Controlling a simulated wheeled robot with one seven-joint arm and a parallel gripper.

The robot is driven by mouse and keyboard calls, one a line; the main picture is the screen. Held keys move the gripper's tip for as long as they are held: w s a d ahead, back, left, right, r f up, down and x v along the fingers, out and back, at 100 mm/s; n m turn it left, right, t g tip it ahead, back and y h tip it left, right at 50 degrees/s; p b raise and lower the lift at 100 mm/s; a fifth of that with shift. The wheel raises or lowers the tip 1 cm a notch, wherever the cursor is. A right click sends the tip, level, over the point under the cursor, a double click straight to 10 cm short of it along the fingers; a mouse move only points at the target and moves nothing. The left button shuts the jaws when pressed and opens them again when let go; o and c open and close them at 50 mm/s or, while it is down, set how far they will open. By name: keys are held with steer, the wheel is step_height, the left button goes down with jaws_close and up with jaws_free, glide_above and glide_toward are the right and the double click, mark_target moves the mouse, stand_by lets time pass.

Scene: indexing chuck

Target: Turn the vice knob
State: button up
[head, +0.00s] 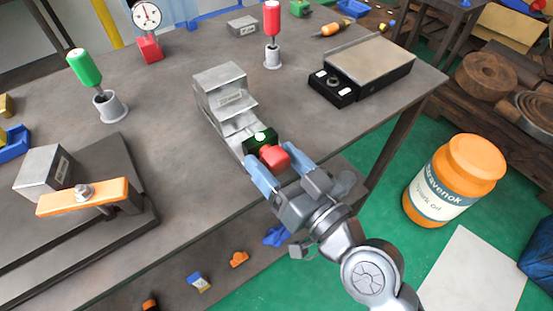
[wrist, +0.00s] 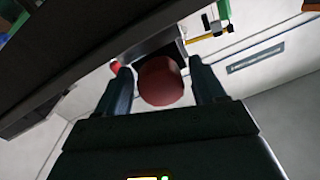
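The vice is a grey stepped metal block (head: 228,97) on the workbench, with a dark front part (head: 258,137) at its near end. The red vice knob (head: 274,156) sticks out of that end toward me. My gripper (head: 277,166) is at the knob, with one blue-grey finger on each side of it. In the wrist view the round knob (wrist: 160,82) sits between the two dark fingers (wrist: 162,88). A narrow gap shows on both sides, so the fingers look open and around the knob, not clamped. The knob's shaft is hidden.
The grey workbench (head: 170,150) also holds a red-handled tool in a stand (head: 272,55), a green-handled one (head: 84,66), a dial gauge (head: 147,17), a black-based plate (head: 370,64) and an orange clamp bar (head: 83,197). An orange jar (head: 470,160) stands at right.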

mark_target(281, 170)
steer(key=b+v, duration=0.2)
steer(key=v, duration=0.4)
steer(key=shift+s+d+f+b, duration=0.1)
steer(key=shift+s+f+b, duration=0.05)
steer(key=shift+b, duration=0.15)
steer(key=shift+s+d, duration=0.4)
steer(key=shift+s, duration=0.15)
stand_by(0.6)
